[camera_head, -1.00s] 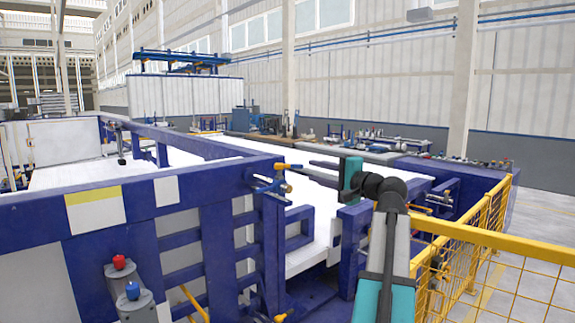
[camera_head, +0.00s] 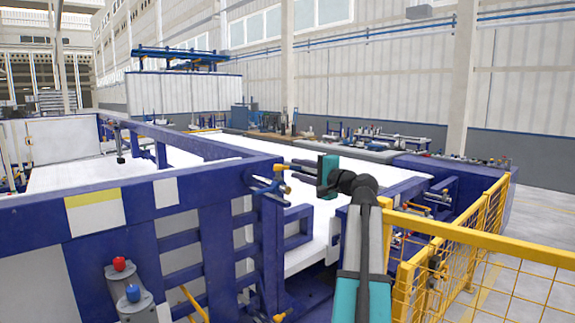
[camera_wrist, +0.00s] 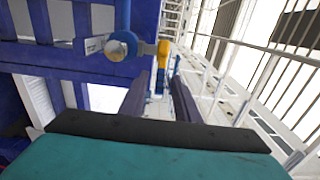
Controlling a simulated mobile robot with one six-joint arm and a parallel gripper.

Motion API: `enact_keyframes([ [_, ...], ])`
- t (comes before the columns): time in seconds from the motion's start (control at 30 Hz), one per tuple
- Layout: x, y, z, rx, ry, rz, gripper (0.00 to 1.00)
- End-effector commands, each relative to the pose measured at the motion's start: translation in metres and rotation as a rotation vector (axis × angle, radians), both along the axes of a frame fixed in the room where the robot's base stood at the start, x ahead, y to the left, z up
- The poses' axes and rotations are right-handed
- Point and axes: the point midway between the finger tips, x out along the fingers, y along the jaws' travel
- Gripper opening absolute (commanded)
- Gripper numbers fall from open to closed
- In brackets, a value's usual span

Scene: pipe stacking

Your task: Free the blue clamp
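The blue clamp (camera_head: 268,187) sits on the end of the blue frame in the head view, with a yellow-orange handle (camera_head: 281,167) pointing right. In the wrist view the yellow handle (camera_wrist: 163,55) stands upright beside a round metal end (camera_wrist: 117,46). My gripper (camera_head: 300,173) is just right of the handle in the head view. In the wrist view my gripper (camera_wrist: 158,103) has its two dark fingers apart with nothing between them. The handle lies beyond the fingertips, roughly in line with the gap, and appears not to be touched.
The blue frame (camera_head: 225,180) borders the clamp on the left. Another yellow handle (camera_head: 283,315) shows low on the frame. A yellow mesh fence (camera_head: 460,240) stands right of my arm. A panel with a red knob (camera_head: 119,264) and a blue knob (camera_head: 133,292) is at lower left.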

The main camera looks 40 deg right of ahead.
Motion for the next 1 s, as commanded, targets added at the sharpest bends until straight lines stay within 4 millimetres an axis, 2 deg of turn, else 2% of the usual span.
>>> enact_keyframes([
  [0.2,0.033,-0.003,0.002,0.001,0.001,0.002,0.29],
  [0.4,0.054,-0.005,0.002,0.001,0.0,0.001,0.29],
  [0.6,0.062,-0.006,0.001,0.0,-0.001,-0.001,0.29],
  [0.87,0.063,-0.006,0.0,0.0,0.0,-0.002,0.29],
  [1.0,0.062,-0.006,0.0,0.0,0.0,-0.003,0.09],
])
